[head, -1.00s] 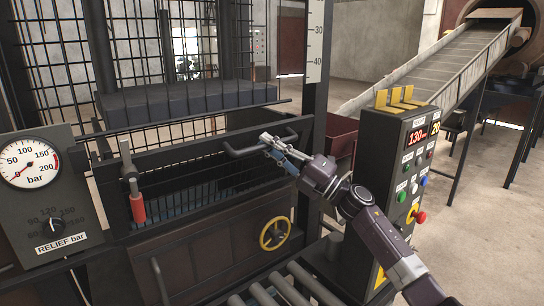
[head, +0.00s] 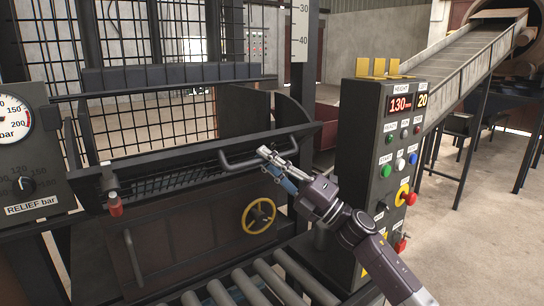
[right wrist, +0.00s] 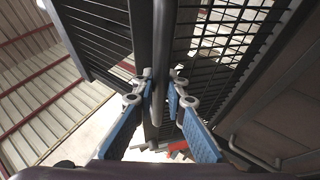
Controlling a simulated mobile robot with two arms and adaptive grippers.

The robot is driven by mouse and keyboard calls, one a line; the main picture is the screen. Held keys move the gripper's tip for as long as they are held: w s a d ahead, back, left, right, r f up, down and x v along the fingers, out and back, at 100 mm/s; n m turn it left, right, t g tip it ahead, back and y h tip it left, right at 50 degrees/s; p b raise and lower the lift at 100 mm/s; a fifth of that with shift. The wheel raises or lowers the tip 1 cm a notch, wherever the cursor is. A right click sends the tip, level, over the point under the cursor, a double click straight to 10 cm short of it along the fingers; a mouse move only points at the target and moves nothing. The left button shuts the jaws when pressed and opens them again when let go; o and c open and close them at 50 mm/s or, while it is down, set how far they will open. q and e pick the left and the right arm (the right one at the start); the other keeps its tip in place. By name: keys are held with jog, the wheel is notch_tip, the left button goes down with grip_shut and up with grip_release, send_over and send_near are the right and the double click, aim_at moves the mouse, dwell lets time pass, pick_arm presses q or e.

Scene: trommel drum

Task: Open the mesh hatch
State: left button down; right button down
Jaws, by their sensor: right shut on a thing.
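The mesh hatch (head: 195,143) is a dark framed panel across the front of the machine in the head view. It leans outward towards me at the top, with a gap behind its upper edge. Its black U-shaped handle (head: 239,163) stands out from the frame. My right gripper (head: 276,156) is shut on the right part of this handle. In the right wrist view, the handle bar (right wrist: 157,100) runs between the blue-padded fingers, with mesh (right wrist: 235,28) beyond at the upper right. My left gripper is not in view.
A control panel (head: 362,150) with buttons stands close to the right of my right arm. A roller conveyor (head: 240,285) lies below the hatch, near a yellow handwheel (head: 258,216). A red-gripped lever (head: 115,204) and a pressure gauge (head: 12,120) are at the left.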

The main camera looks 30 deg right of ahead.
jog(key=shift+s+f, duration=0.15)
jog(key=shift+f, duration=0.2)
jog(key=c, duration=1.9)
grip_release()
jog(key=shift+c, duration=0.2)
jog(key=v, duration=1.2)
jog(key=shift+d, duration=0.1)
